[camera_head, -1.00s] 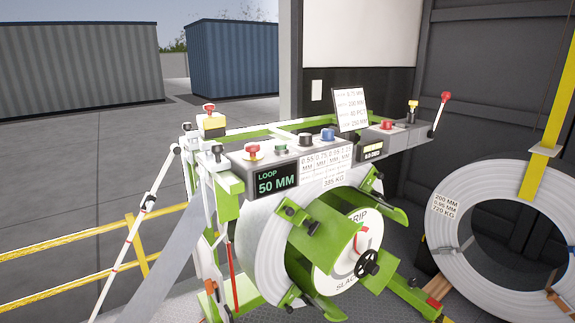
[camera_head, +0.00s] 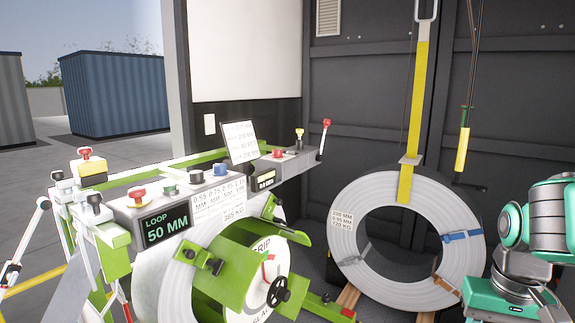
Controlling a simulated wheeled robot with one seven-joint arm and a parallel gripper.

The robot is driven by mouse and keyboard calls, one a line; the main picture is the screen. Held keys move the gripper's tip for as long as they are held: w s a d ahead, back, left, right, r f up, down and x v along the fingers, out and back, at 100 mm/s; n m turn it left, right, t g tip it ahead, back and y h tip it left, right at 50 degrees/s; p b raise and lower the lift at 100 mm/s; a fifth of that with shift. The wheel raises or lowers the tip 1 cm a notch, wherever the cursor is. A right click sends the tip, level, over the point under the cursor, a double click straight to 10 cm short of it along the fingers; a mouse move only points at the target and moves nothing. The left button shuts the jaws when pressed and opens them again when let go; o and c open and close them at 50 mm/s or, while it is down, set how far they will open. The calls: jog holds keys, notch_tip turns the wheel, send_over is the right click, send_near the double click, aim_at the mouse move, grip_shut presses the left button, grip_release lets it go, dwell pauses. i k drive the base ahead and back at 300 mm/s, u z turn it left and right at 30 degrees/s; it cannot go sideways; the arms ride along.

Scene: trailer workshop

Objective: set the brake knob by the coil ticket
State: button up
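On the green decoiler, a white round dial (camera_head: 250,285) has lettering ending in "RIP" at its top and partly hidden "SLA" lettering below. A red pointer (camera_head: 268,268) and a black knob wheel (camera_head: 279,292) sit at its centre. I cannot tell for certain which is the brake knob. A ticket on the mounted coil (camera_head: 234,213) seems to read 385 KG. Another ticket (camera_head: 341,219) on the standing coil (camera_head: 455,225) shows a thickness and 720 KG in small print. My teal and white arm shows at the lower right, well right of the dial; its gripper fingers are not in view.
A control panel (camera_head: 125,205) has coloured buttons, a "LOOP 50 MM" display (camera_head: 167,226) and a small-print chart (camera_head: 212,198). A tilted card (camera_head: 239,142) stands behind it. A yellow strap (camera_head: 416,110) runs to the standing coil. A yellow-handled pendant (camera_head: 462,149) hangs at right.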

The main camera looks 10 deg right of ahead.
aim_at(277, 153)
jog(key=z, duration=0.45)
jog(key=i, duration=2.45)
jog(key=u, duration=0.4)
